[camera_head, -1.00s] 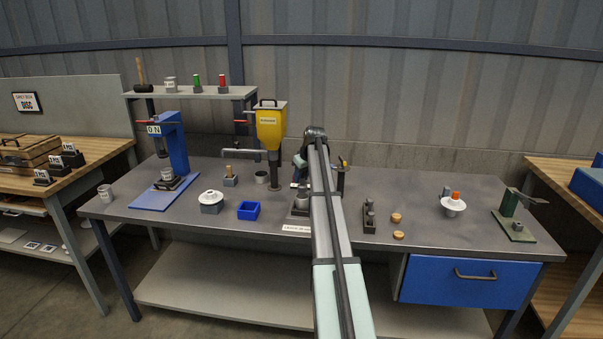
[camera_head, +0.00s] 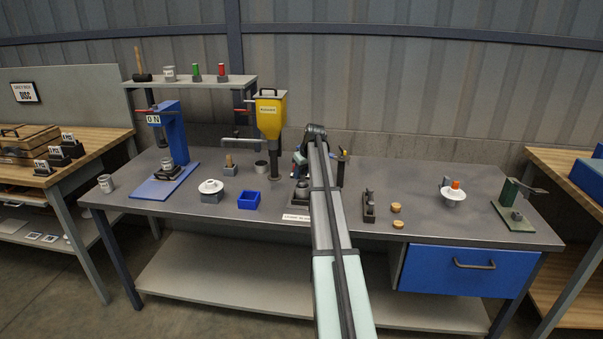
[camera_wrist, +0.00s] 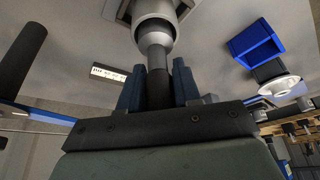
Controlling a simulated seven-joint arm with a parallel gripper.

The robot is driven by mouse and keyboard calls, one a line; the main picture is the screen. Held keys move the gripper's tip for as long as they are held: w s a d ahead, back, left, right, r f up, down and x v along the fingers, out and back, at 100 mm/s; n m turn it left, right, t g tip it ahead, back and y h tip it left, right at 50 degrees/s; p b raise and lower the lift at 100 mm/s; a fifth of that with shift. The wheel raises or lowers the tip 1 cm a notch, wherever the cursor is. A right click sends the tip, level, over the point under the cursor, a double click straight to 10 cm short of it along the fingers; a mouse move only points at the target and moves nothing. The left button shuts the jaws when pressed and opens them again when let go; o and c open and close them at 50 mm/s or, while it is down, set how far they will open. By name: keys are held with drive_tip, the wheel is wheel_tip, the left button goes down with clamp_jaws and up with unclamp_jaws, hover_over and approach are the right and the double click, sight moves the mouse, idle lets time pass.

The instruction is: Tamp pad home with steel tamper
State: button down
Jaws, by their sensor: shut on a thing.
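In the wrist view my gripper (camera_wrist: 157,90) is shut on the steel tamper (camera_wrist: 155,42), a grey metal tool with a dark shaft between the two blue-grey fingers. The tamper's far end reaches a round grey metal cup (camera_wrist: 140,20) at the top of that view; I cannot tell how deep it sits. In the head view the small grey cup stand (camera_head: 301,190) is just left of my arm, behind a white label (camera_head: 296,217). My gripper is mostly hidden there behind my arm. The pad cannot be made out in either view.
A blue bin (camera_head: 248,201) and white disc on a block (camera_head: 211,188) are left. A yellow hopper (camera_head: 269,118) stands behind. A dark rack (camera_head: 369,212), cork pieces (camera_head: 397,208), a white disc (camera_head: 453,194) and a green lever tool (camera_head: 510,198) are right.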

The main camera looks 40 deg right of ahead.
drive_tip(key=shift+f, duration=1.3)
idle(1.9)
drive_tip(key=shift+r, duration=0.15)
drive_tip(key=shift+r, duration=4.4)
drive_tip(key=shift+d, duration=0.1)
